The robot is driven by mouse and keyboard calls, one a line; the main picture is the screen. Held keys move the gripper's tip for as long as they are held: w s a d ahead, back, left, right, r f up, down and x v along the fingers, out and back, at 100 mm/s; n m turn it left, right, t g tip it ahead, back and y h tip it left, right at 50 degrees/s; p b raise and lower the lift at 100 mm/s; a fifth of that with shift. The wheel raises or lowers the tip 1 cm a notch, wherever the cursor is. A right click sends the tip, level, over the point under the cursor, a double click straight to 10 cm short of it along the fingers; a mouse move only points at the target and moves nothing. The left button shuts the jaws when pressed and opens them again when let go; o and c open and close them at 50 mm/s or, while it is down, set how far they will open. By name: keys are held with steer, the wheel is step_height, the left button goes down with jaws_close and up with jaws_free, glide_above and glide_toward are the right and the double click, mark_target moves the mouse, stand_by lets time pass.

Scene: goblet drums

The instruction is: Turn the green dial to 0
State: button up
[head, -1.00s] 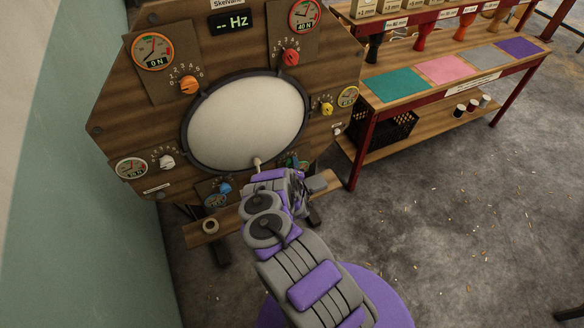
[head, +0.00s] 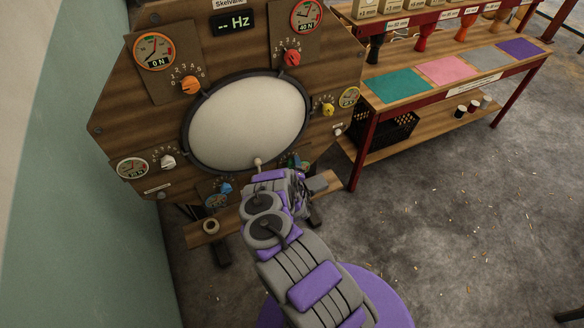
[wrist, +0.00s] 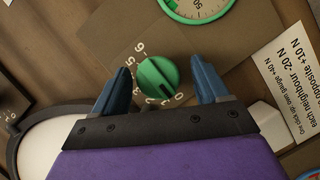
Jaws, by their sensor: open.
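The green dial (wrist: 157,80) shows in the wrist view, on the wooden panel, with a ring of numbers around it. Its dark pointer mark is turned to the lower right, toward the low numbers near 0; the exact number is partly covered. My gripper (wrist: 163,76) is open, with one blue finger on each side of the dial. A gap shows between the dial and each finger. In the head view my gripper (head: 292,182) is at the lower right of the panel, and my arm mostly hides the green dial.
A round white drumhead (head: 247,122) fills the panel's middle. Around it sit the orange dial (head: 190,85), red dial (head: 291,57), yellow dial (head: 327,109), white dial (head: 168,161) and blue dial (head: 225,188), with gauges.

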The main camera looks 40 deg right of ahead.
steer(key=p+v, duration=0.4)
steer(key=v, duration=1.3)
steer(key=shift+a+f, duration=0.1)
